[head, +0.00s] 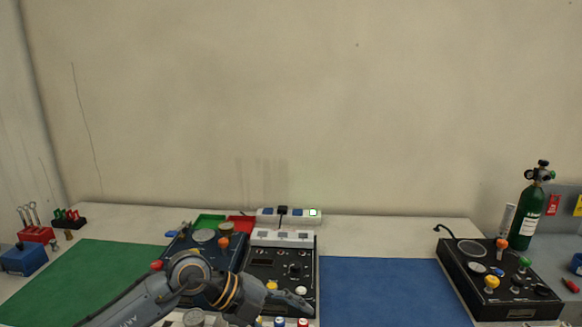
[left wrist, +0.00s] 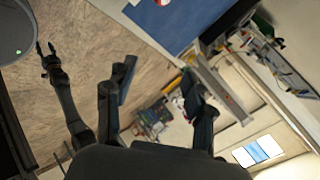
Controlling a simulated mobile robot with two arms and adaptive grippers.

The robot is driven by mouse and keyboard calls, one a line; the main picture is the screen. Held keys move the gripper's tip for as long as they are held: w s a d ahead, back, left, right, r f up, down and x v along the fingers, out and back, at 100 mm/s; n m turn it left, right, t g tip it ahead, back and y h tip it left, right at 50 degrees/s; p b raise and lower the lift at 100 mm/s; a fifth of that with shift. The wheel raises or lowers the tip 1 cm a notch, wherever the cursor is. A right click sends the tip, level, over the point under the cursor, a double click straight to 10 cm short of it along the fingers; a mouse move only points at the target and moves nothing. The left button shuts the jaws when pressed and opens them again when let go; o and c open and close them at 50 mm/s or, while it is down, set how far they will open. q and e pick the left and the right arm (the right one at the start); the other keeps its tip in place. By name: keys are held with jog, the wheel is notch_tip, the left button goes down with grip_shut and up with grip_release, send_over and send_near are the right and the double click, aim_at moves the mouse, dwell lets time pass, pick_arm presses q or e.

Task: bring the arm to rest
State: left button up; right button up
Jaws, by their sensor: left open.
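My left arm (head: 135,305) enters the head view from the bottom left, bends at a round grey joint and reaches right. My left gripper (head: 295,299) is low over the front of the black panel (head: 268,268), seen partly from behind the wrist. In the left wrist view the two dark fingers of the left gripper (left wrist: 158,72) are wide apart, with nothing between them. That view is tilted and looks past the fingers to the floor. My right gripper does not show in the head view.
A blue panel (head: 178,247) stands partly behind my arm. A green mat (head: 85,275) and a blue mat (head: 385,290) lie clear. A black trainer box (head: 455,268) with knobs and a green oxygen cylinder (head: 526,215) stand at the right. A white power strip (head: 300,214) lies behind.

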pick_arm(q)
jog(key=s+d+r+n+t+h, duration=0.2)
jog(key=d+r+t+h, duration=0.1)
jog(key=r+h, duration=0.25)
jog(key=s+d+r+n+t+h, duration=0.2)
jog(key=d+r+h, duration=0.15)
jog(key=r, duration=0.25)
jog(key=w+a+r+n+t+y, duration=0.2)
jog(key=w+a+n+t+y, duration=0.15)
jog(key=a+n+t, duration=0.55)
jog(key=s+a+f+n+y, duration=0.2)
jog(key=a+f+n+y, duration=1.35)
jog(key=f, duration=0.25)
jog(key=s+a+f+g, duration=0.1)
jog(key=s+f+g, duration=0.6)
jog(key=s, duration=0.5)
jog(key=s+a+f+g, duration=0.2)
jog(key=s+f+g, duration=0.3)
jog(key=s+f, duration=0.55)
notch_tip(320, 180, down, 23)
jog(key=s+g, duration=0.1)
jog(key=s, duration=0.2)
jog(key=s+a+f+g, duration=0.1)
jog(key=s+a+f, duration=0.1)
jog(key=s+f, duration=1.5)
jog(key=shift+a+f+m, duration=0.2)
jog(key=shift+f+m, duration=0.2)
jog(key=shift+m, duration=0.05)
